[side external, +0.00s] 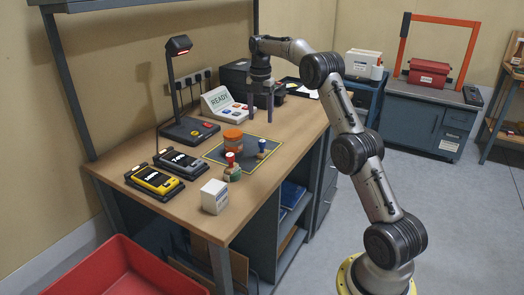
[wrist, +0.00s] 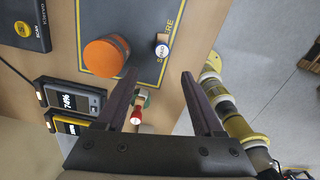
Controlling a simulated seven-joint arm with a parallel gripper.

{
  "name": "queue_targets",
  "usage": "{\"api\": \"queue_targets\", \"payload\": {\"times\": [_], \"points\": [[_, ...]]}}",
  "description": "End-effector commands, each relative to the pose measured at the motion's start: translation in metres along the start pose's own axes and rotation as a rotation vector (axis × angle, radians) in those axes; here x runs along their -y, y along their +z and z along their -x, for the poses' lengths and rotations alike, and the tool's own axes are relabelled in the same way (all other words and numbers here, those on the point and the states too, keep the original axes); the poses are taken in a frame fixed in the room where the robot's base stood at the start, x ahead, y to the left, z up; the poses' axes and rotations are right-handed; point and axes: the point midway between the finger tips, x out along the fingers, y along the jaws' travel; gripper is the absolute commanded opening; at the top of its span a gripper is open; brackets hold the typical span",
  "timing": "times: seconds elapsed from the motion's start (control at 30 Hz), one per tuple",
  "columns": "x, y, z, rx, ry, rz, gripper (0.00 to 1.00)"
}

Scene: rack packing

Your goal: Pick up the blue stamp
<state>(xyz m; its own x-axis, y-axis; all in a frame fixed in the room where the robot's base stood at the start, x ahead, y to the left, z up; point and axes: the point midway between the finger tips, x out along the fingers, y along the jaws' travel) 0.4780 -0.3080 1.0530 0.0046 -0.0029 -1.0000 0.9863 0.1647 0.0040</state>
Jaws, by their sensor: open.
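The blue stamp (side external: 262,146) stands upright on the dark, yellow-edged mat (side external: 246,163), near its right edge. In the wrist view the blue stamp (wrist: 162,46) is seen from above as a round top with a pale label, beyond the fingertips. My gripper (side external: 260,118) is open and empty, with its fingers pointing down above the far part of the mat. In the wrist view my gripper (wrist: 160,74) has its two dark fingers wide apart, with the stamp roughly in line with the gap between them.
An orange jar (side external: 233,139) stands left of the blue stamp. A red-topped stamp (side external: 231,166) and a white box (side external: 215,196) stand nearer the front edge. Handheld devices (side external: 155,180), a scanner lamp (side external: 182,90) and a READY panel (side external: 222,103) occupy the left and back.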

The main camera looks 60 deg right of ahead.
Motion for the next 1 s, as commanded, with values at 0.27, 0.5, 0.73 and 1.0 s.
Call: {"api": "queue_targets", "payload": {"times": [0.27, 0.5, 0.73, 1.0], "points": [[0.006, 0.004, -0.04, -0.007, -0.008, -0.013, 0.69], [0.005, 0.004, -0.08, -0.006, -0.007, -0.013, 0.69], [0.005, 0.005, -0.094, -0.005, -0.005, -0.013, 0.69], [0.004, 0.006, -0.131, -0.006, -0.006, -0.013, 0.69]]}}
